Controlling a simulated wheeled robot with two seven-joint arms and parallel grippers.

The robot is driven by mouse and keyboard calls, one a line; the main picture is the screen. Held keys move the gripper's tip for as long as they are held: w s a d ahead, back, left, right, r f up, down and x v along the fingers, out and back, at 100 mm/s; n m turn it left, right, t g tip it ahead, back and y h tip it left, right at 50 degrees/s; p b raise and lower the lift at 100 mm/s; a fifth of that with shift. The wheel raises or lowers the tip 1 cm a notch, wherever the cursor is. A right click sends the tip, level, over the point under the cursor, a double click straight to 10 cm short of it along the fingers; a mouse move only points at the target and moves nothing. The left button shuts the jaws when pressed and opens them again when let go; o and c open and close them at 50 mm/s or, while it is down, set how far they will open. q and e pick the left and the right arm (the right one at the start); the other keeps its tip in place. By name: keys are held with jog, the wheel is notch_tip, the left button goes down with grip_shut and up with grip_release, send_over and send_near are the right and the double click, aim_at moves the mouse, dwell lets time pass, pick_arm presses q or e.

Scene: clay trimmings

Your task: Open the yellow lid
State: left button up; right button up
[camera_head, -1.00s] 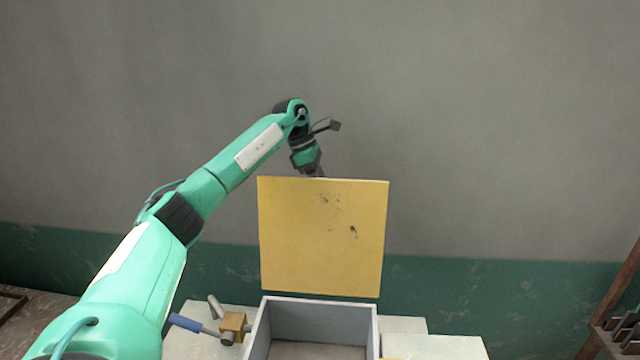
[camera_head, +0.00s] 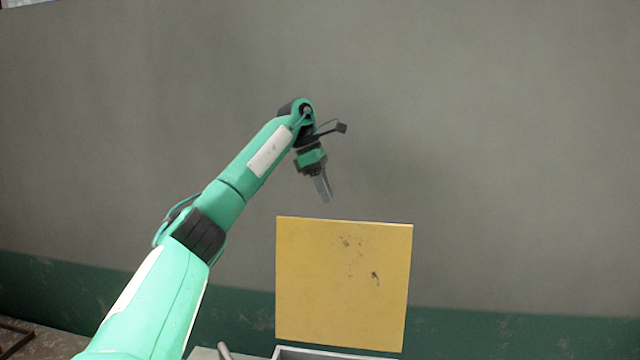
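The yellow lid (camera_head: 343,285) stands upright at the back of a grey box (camera_head: 320,354), its flat face towards me with a few dark marks on it. Only the box's top rim shows at the bottom edge of the view. My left gripper (camera_head: 327,197) is above the lid's top edge, apart from it, pointing down. It appears empty, and its fingers look close together, but I cannot tell whether they are open or shut. My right gripper is not in view.
A grey wall (camera_head: 500,150) with a green lower band (camera_head: 500,330) stands behind the box. The space above and right of the lid is clear.

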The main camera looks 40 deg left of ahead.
pick_arm(q)
jog(key=v, duration=0.3)
jog(key=shift+r, duration=0.3)
dwell(0.5)
